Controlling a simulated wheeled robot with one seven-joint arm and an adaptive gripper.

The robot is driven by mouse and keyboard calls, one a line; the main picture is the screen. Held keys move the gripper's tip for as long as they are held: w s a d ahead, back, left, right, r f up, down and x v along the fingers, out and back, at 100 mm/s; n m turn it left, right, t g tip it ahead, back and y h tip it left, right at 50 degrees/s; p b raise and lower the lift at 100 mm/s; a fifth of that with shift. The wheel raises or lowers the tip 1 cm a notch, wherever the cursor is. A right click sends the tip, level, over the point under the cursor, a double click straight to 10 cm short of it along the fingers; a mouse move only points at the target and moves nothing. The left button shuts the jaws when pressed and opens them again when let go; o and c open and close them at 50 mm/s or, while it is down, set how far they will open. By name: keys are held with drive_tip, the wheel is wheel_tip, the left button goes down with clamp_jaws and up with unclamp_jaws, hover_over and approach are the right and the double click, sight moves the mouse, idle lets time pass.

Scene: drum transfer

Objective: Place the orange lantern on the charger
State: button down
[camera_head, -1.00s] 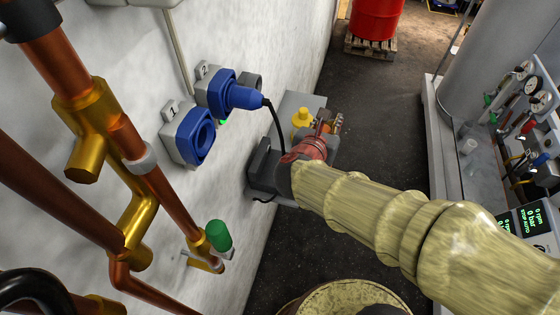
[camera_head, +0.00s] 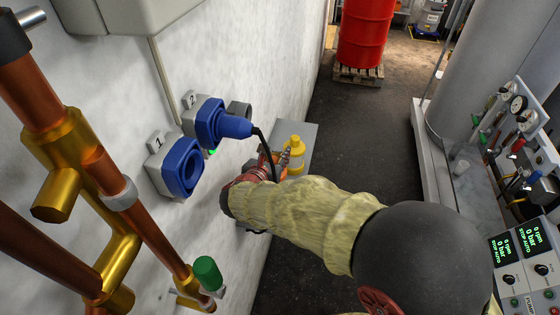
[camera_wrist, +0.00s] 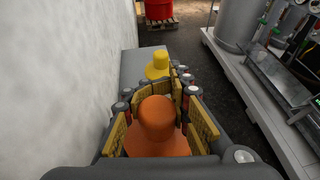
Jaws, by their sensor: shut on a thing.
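My gripper (camera_wrist: 160,115) is shut on the orange lantern (camera_wrist: 156,128), which sits upright between the yellow-padded fingers. In the head view my gripper (camera_head: 262,168) is close to the wall, below the blue plug, and mostly hides the lantern. A yellow lantern (camera_wrist: 158,66) stands just ahead on a grey ledge (camera_wrist: 130,66), likely the charger; the yellow lantern also shows in the head view (camera_head: 295,150). The ledge's near part is hidden by my gripper. I cannot tell whether the orange lantern touches the ledge.
Blue sockets (camera_head: 180,167) and a blue plug (camera_head: 235,127) with a black cable are on the left wall, the cable hanging by my gripper. Copper pipes (camera_head: 150,225) stand at the left. A red drum (camera_head: 368,38) is at the back. The floor right of the ledge is clear.

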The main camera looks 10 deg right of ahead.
drive_tip(key=shift+f, duration=1.35)
drive_tip(key=c, duration=1.6)
unclamp_jaws()
drive_tip(key=shift+f+b, duration=0.15)
drive_tip(key=shift+b, duration=0.15)
drive_tip(key=shift+c, duration=0.2)
drive_tip(key=shift+o, duration=0.5)
drive_tip(key=shift+s, duration=0.1)
